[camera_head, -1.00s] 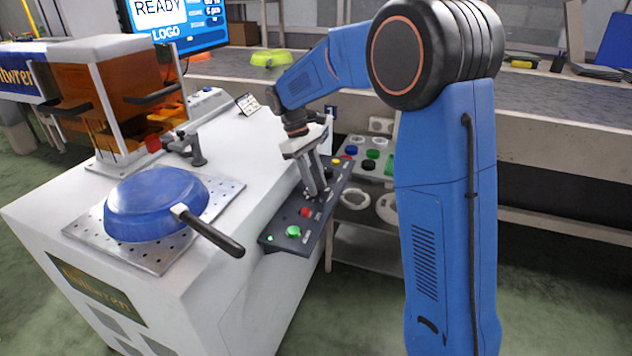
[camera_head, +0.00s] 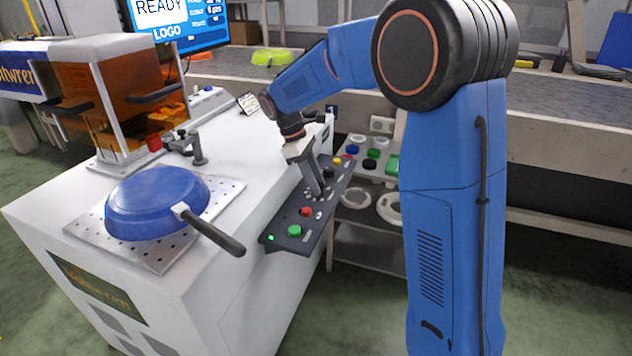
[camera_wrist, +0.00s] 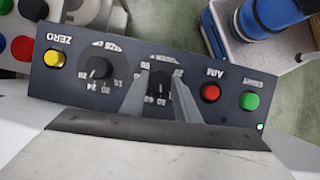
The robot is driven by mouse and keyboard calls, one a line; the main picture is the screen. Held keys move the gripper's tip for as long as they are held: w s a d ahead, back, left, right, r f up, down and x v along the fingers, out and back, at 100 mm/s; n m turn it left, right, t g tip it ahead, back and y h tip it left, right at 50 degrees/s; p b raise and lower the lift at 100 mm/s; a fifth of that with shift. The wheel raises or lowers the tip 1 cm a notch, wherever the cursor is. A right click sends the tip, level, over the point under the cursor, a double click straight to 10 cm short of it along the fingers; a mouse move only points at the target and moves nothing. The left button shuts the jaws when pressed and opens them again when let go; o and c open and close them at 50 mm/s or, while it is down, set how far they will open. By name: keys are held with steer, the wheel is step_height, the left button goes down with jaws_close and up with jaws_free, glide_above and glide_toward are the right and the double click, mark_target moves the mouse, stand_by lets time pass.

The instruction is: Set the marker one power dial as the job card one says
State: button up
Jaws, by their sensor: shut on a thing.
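The marker's dark control panel (camera_head: 290,239) runs along the right edge of the white machine. In the wrist view it appears upside down, with the power dial (camera_wrist: 159,83), a black knob ringed by white numbers, near its middle. My gripper (camera_wrist: 162,78) has a finger on each side of this knob and is shut on it; it also shows over the panel in the head view (camera_head: 319,194). The fingers partly hide the knob's scale and label, so I cannot read its setting. A small job card (camera_head: 247,104) stands at the machine's back edge, its writing too small to read.
A second dial (camera_wrist: 99,69), a yellow button (camera_wrist: 54,58), a red button (camera_wrist: 210,92) and a green button (camera_wrist: 249,101) share the panel. A blue pan (camera_head: 157,204) lies on the perforated plate (camera_head: 92,240). A screen (camera_head: 178,20) reads READY.

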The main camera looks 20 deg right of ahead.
steer(key=o, duration=1)
steer(key=shift+o, duration=0.2)
steer(key=v, duration=1.7)
steer(key=shift+w+r, duration=0.15)
steer(key=shift+w, duration=0.05)
steer(key=shift+s, duration=0.1)
